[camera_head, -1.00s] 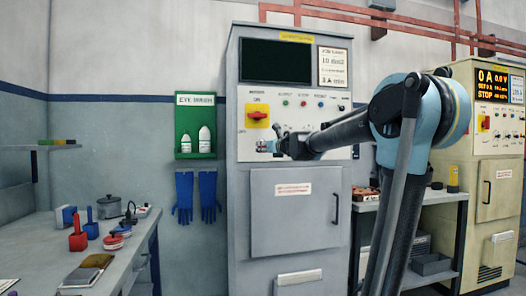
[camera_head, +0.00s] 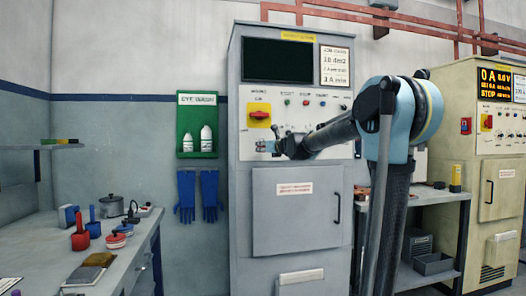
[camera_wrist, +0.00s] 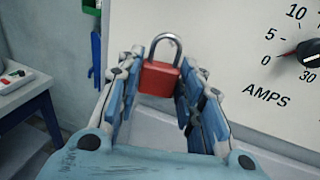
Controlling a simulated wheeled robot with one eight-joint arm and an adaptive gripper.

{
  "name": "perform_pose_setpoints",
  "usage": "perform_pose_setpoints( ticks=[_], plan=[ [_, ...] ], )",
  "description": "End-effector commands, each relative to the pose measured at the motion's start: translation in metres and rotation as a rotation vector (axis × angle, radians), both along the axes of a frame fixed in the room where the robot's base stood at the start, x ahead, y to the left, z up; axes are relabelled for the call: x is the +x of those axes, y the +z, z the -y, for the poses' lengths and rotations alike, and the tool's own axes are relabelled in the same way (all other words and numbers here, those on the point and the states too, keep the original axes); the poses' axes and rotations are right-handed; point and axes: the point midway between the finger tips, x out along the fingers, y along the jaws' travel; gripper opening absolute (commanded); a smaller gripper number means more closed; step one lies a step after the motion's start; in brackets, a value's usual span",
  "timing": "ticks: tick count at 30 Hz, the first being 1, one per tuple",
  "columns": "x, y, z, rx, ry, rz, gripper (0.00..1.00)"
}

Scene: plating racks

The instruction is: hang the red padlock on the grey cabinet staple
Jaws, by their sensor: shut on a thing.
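The red padlock (camera_wrist: 158,78) is held between the fingers of my gripper (camera_wrist: 160,88) in the wrist view. Its silver shackle points up and stands clear above the fingers. In the head view my gripper (camera_head: 270,147) is in front of the grey cabinet (camera_head: 290,175), left of centre on its white control panel and below the red mains switch. The padlock is too small to make out clearly there. The staple cannot be made out in either view. In the wrist view the panel with an AMPS dial (camera_wrist: 306,52) is close behind and to the right of the padlock.
A green eye-wash board (camera_head: 197,125) and blue gloves (camera_head: 198,195) hang left of the cabinet. A bench (camera_head: 125,262) with several tools stands at left. A shelf table (camera_head: 440,197) and a cream cabinet (camera_head: 497,150) stand at right. The air left of the panel is free.

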Motion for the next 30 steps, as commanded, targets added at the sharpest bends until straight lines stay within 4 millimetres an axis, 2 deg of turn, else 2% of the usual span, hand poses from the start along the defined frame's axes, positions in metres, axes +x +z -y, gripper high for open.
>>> perform_pose_setpoints(
  ticks=[18, 30],
  plan=[
    [0.029, -0.003, -0.009, 0.0, 0.0, 0.0, 0.1],
    [0.039, -0.013, -0.011, 0.0, 0.0, 0.0, 0.1]
  ],
)
